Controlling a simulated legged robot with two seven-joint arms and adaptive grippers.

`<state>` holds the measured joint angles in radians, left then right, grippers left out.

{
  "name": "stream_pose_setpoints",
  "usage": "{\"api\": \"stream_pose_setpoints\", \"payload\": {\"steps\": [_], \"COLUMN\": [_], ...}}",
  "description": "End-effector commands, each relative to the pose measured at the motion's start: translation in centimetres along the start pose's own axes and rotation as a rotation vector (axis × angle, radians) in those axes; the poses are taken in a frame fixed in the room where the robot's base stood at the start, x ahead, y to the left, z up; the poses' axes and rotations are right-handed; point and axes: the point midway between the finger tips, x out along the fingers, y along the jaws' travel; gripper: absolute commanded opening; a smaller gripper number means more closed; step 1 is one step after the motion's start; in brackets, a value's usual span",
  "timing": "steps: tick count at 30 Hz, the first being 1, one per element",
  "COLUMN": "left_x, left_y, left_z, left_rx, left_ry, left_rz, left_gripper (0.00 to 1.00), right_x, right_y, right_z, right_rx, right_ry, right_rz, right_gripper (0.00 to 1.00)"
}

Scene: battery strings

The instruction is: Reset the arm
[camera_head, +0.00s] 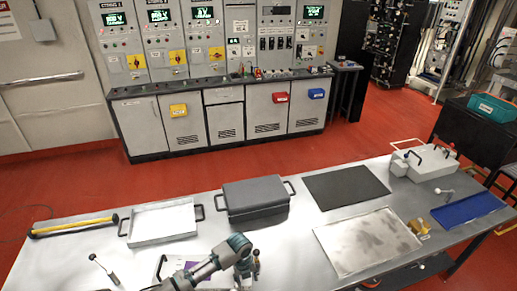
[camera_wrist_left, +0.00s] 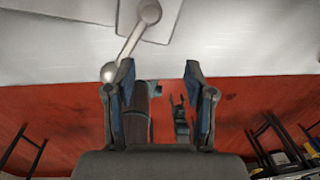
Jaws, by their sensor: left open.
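My left arm comes in from the bottom of the head view, grey with teal joints. Its gripper (camera_head: 247,268) is over the near part of the metal table (camera_head: 300,235), right of a small white tray with a purple patch (camera_head: 190,268). In the left wrist view the two blue-edged fingers (camera_wrist_left: 158,82) stand apart, with nothing gripped between them. Dark parts show beyond the gap, partly hidden. A grey lever with ball ends (camera_wrist_left: 132,42) lies close to the left finger in that view. My right gripper cannot be made out.
On the table are a yellow-handled bar (camera_head: 75,226), white tray (camera_head: 163,222), grey case (camera_head: 255,197), black mat (camera_head: 345,186), stained plate (camera_head: 368,241), white box (camera_head: 432,164) and blue tray (camera_head: 467,208). Control cabinets (camera_head: 220,115) stand behind, across red floor (camera_head: 170,178).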

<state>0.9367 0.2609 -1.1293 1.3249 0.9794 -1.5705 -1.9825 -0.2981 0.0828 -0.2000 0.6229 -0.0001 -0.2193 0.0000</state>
Motion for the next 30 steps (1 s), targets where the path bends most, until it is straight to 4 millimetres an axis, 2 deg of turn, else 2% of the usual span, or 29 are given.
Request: {"api": "stream_pose_setpoints", "payload": {"steps": [8, 11, 14, 17, 21, 24, 30], "left_x": [3.1, 4.1, 4.6, 4.8, 4.6, 4.5, 3.9], "left_y": [-1.9, -2.1, -1.4, 1.0, 6.2, 9.6, 15.7], "left_z": [-6.9, -9.9, -12.9, -15.3, -17.4, -18.4, -20.4], "left_rx": [-0.276, -0.474, -0.770, -1.135, -1.618, -1.869, -2.242], "left_ry": [0.050, 0.081, 0.120, 0.154, 0.162, 0.145, 0.082], "left_rz": [-0.120, -0.184, -0.260, -0.321, -0.369, -0.384, -0.403], "left_gripper": [0.54, 0.54, 0.54, 0.54, 0.54, 0.54, 0.54], "right_x": [0.0, 0.0, 0.0, 0.0, 0.0, 0.0, 0.0], "right_y": [-0.7, -0.7, -0.6, -0.5, -0.3, -0.2, -0.2], "right_z": [-0.1, 0.1, 0.3, 0.3, 0.4, 0.4, 0.4], "right_rx": [0.003, 0.003, 0.003, 0.002, 0.001, 0.001, 0.001], "right_ry": [0.000, -0.003, -0.006, -0.006, -0.007, -0.007, -0.007], "right_rz": [-0.007, -0.007, -0.007, -0.006, -0.003, -0.002, -0.002], "right_gripper": [0.57, 0.57, 0.57, 0.57, 0.57, 0.57, 0.57]}}
